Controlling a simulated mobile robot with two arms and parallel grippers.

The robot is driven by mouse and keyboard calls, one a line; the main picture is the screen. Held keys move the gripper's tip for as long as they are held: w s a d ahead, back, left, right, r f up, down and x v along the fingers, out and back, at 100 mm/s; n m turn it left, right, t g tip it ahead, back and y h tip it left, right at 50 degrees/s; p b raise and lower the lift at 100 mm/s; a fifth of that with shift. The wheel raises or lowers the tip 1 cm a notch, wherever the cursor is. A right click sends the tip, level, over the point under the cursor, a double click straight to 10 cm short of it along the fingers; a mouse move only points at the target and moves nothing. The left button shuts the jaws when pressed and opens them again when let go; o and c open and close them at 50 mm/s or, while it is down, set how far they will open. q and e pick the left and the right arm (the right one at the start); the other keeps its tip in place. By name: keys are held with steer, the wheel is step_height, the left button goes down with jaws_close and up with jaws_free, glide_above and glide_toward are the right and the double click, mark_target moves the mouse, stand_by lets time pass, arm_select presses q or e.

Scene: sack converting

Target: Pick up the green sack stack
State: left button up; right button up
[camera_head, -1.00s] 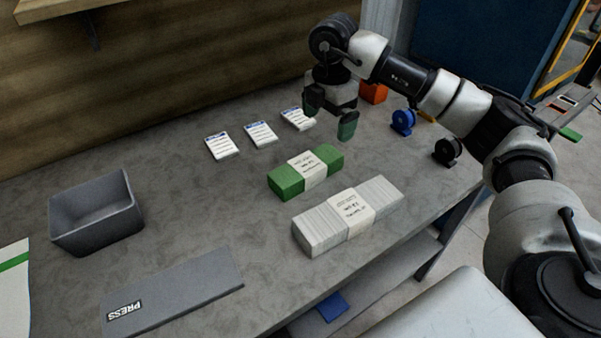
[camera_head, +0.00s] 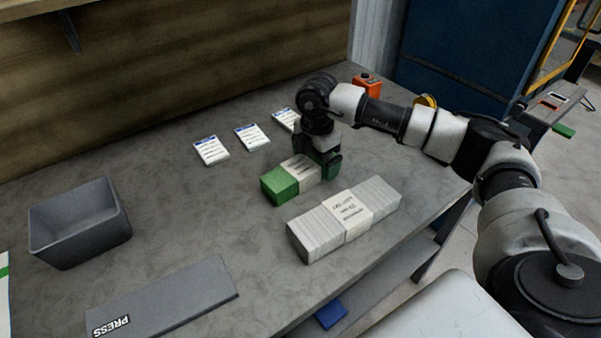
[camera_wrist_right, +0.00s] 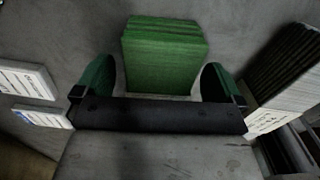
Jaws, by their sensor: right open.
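The green sack stack (camera_head: 279,187) lies on the grey table with a pale paper band (camera_head: 301,171) around its middle. My right gripper (camera_head: 318,164) is over its right end in the head view, pointing down and hiding that end. In the right wrist view the green sack stack (camera_wrist_right: 164,58) sits between the two open fingers of my right gripper (camera_wrist_right: 160,85), with a gap on each side. I cannot tell whether the fingers touch it. My left gripper is not in view.
A larger white sack stack (camera_head: 318,231) lies just in front of the green one, and shows at the right of the wrist view (camera_wrist_right: 290,85). Several white label cards (camera_head: 252,137) lie behind. A grey bin (camera_head: 80,222) and a PRESS plate (camera_head: 170,297) are at left.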

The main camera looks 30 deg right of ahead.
steer(key=shift+f, duration=0.25)
steer(key=c, duration=1.2)
steer(key=shift+o, duration=0.2)
steer(key=shift+r, duration=0.1)
